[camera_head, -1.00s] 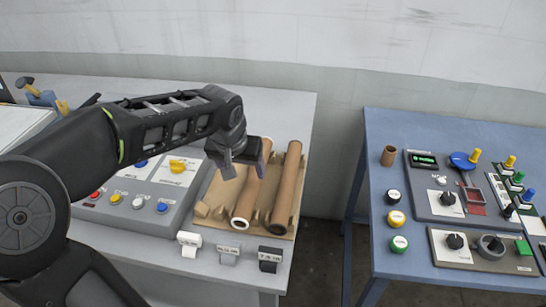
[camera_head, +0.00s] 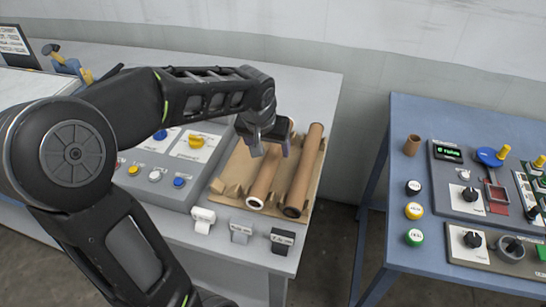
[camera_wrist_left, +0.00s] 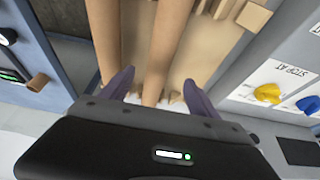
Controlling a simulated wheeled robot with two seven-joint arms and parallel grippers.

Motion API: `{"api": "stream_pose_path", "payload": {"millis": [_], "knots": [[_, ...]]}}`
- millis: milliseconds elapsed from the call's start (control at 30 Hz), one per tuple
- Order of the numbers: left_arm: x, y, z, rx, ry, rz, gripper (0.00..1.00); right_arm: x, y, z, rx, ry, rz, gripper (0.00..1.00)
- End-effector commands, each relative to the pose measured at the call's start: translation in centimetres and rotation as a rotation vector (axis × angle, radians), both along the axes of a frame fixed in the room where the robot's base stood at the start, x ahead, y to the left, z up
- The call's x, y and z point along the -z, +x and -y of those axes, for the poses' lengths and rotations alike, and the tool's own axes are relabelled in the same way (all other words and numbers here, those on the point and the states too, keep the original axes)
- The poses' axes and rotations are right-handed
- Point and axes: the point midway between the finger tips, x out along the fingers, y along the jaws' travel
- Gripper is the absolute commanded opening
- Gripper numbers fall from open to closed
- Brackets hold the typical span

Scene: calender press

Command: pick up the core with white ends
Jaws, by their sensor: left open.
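The core with white ends (camera_head: 263,183) is a brown tube with a pale rim at its near end. It lies in a cardboard tray (camera_head: 226,184), left of a similar core with dark ends (camera_head: 304,172). My left gripper (camera_head: 268,142) is open and above the tray, over the far part of the white-ended core, which it partly hides. In the left wrist view, the white-ended core (camera_wrist_left: 160,50) runs between the two open fingers (camera_wrist_left: 160,92), and the dark-ended core (camera_wrist_left: 105,38) lies to its left. I cannot tell whether the fingers touch anything. My right gripper is not in view.
A control panel (camera_head: 150,185) with knobs and buttons stands left of the tray. Several labelled blocks (camera_head: 240,233) sit along the table's front edge. A blue table (camera_head: 420,125) with a small brown tube (camera_head: 411,145) and more controls stands to the right, across a gap.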

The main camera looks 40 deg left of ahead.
Motion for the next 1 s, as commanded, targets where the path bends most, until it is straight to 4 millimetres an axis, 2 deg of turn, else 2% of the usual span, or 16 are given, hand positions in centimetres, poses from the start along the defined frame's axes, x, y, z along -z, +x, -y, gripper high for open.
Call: {"api": "stream_pose_path", "payload": {"millis": [233,533,1000], "knots": [[0.9,0.4,0.0,0.002,0.001,-0.004,0.7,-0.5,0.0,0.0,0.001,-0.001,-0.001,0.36],[4.5,1.9,-0.3,0.001,0.0,-0.004,0.7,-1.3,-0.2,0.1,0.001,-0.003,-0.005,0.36],[4.8,2.0,-0.3,0.001,0.0,0.0,0.7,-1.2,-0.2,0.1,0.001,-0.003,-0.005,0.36]]}}
